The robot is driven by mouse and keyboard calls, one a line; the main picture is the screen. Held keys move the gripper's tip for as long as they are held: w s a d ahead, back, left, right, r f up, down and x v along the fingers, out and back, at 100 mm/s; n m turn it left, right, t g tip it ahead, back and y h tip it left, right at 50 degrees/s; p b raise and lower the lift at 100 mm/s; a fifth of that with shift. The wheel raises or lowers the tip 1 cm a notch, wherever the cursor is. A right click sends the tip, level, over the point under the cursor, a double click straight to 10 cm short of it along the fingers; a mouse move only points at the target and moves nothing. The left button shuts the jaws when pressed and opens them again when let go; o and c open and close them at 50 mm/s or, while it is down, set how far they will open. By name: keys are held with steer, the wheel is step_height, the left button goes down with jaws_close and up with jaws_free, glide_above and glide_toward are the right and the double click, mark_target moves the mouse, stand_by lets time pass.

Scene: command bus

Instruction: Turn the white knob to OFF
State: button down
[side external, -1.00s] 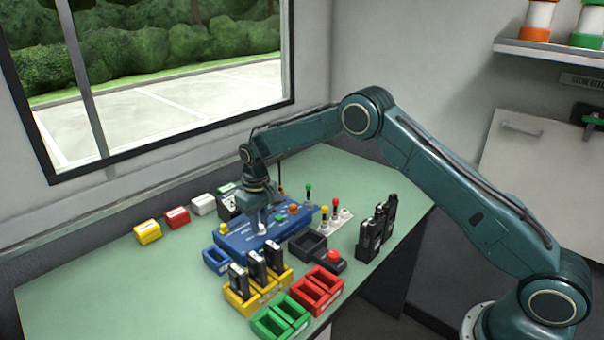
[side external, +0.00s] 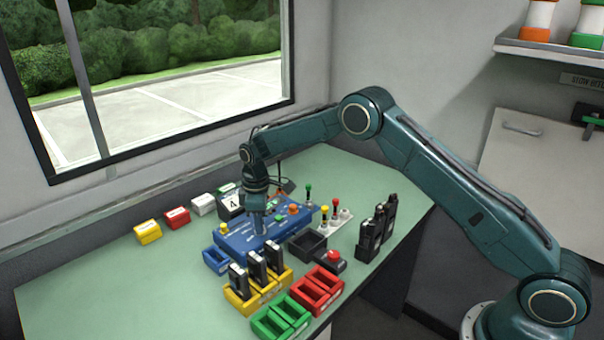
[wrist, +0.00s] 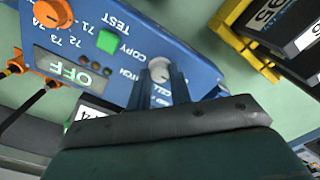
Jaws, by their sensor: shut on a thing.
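The white knob (wrist: 160,70) is on the sloping face of the blue console (wrist: 190,38), between my two fingertips in the wrist view. My gripper (wrist: 162,78) is shut on it, with one finger on each side. The fingers hide part of the knob and nearby lettering, and I cannot tell which mark it points to. In the side view my gripper (side external: 259,231) points down at the front of the blue console (side external: 236,241), and the knob is hidden there. A grey display (wrist: 70,68) on the console reads OFF, upside down in the wrist view.
The console also carries an orange knob (wrist: 53,12) and a green button (wrist: 108,40). Yellow holders (side external: 239,302) with black radios stand just in front, beside red bins (side external: 318,291) and green bins (side external: 281,322).

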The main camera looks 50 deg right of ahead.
stand_by(0.4)
steer(key=c, duration=1.3)
jaws_free()
steer(key=shift+r, duration=0.1)
step_height(320, 180, up, 14)
steer(key=shift+f, duration=0.15)
